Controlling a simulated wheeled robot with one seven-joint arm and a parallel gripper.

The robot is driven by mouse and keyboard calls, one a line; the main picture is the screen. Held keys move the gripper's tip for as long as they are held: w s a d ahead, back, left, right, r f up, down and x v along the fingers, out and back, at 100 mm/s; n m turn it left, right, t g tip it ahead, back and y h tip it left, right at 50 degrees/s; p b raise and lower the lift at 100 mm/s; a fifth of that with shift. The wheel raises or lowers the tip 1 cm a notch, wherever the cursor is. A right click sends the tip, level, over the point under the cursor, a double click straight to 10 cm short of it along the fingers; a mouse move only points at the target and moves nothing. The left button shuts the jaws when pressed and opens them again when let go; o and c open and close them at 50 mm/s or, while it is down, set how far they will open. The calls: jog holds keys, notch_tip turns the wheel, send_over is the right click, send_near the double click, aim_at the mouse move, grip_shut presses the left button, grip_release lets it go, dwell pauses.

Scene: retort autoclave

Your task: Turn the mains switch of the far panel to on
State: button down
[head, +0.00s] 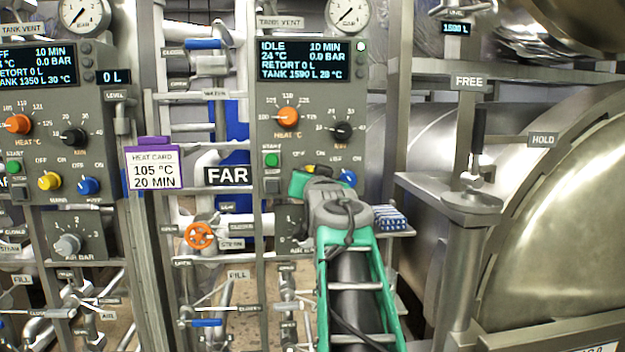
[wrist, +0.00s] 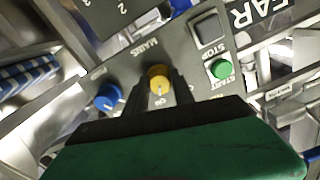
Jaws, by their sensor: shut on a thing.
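The far panel (head: 300,100) is the grey one beside the FAR sign (head: 227,175) in the head view. Its display (head: 303,60) is lit and reads IDLE. My gripper (head: 308,172) is at the panel's lower part and hides most of the mains switch in the head view. In the wrist view the mains switch is a yellow knob (wrist: 160,76), with the panel upside down. My gripper's dark fingers (wrist: 163,88) are shut on the knob, one on each side. A pale mark on the knob faces the ON lettering.
A green start button (wrist: 221,69) and a blue knob (wrist: 109,97) flank the yellow knob. Orange (head: 287,117) and black (head: 342,132) knobs sit above. A similar panel (head: 50,120) stands at left. The steel retort (head: 560,210) fills the right.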

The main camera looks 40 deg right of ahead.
jog(key=c, duration=1.1)
grip_release()
jog(key=shift+o, duration=0.2)
jog(key=shift+s, duration=0.1)
jog(key=b+v, duration=0.1)
jog(key=v, duration=0.6)
jog(key=shift+s+a+b, duration=0.25)
jog(key=shift+s+b, duration=0.05)
jog(key=shift+b, duration=0.05)
